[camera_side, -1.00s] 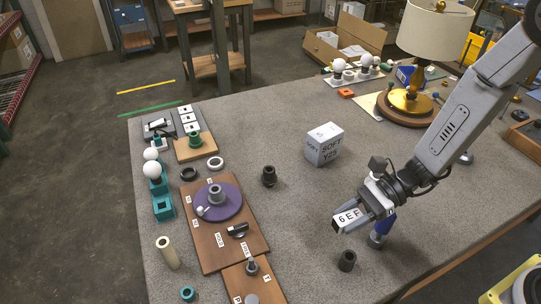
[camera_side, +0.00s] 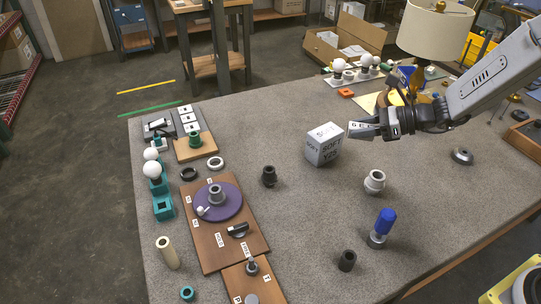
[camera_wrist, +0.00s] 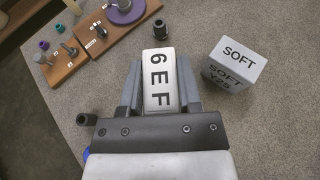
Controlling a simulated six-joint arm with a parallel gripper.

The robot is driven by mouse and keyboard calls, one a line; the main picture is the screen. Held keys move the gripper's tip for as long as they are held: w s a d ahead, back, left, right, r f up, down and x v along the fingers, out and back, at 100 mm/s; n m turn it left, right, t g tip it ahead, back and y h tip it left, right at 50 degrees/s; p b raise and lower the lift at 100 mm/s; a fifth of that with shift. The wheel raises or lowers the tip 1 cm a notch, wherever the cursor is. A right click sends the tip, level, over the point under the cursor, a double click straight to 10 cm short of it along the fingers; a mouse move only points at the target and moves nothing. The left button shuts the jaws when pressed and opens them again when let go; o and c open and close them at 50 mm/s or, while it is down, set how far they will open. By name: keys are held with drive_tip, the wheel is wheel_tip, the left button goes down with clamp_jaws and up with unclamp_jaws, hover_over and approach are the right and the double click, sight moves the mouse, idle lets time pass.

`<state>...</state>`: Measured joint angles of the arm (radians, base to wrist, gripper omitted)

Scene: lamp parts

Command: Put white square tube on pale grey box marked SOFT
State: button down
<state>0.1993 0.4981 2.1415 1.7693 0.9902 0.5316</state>
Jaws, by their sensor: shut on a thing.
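The white square tube (camera_wrist: 158,82), marked 6EF, is held between both fingers of my gripper (camera_wrist: 159,88) in the wrist view. In the side view the tube (camera_side: 359,130) sticks out from my gripper (camera_side: 364,131), close to the right upper edge of the pale grey box marked SOFT (camera_side: 323,150). The box stands on the table, and its top is bare. In the wrist view the box (camera_wrist: 236,62) is to the right of the tube, with a gap between them. The tube's exact height above the table is hard to tell.
A white-grey round fitting (camera_side: 374,182) and a blue-topped part (camera_side: 383,224) stand nearer the front. A dark cylinder (camera_side: 269,176) stands left of the box. A lamp (camera_side: 432,40) stands behind. Bare table surrounds the box.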

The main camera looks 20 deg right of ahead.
drive_tip(key=w+d+r+m+t, duration=0.1)
drive_tip(key=w+d+r+m, duration=0.1)
drive_tip(key=d, duration=0.1)
hover_over(326, 132)
drive_tip(key=s, duration=0.1)
drive_tip(key=shift+h, duration=0.4)
wheel_tip(326, 132, down, 8)
drive_tip(key=shift+d+f, duration=0.1)
drive_tip(key=shift+f, duration=0.1)
drive_tip(key=shift+w+f, duration=0.3)
drive_tip(key=shift+w+f, duration=0.25)
drive_tip(key=shift+f, duration=1.6)
drive_tip(key=shift+f, duration=0.1)
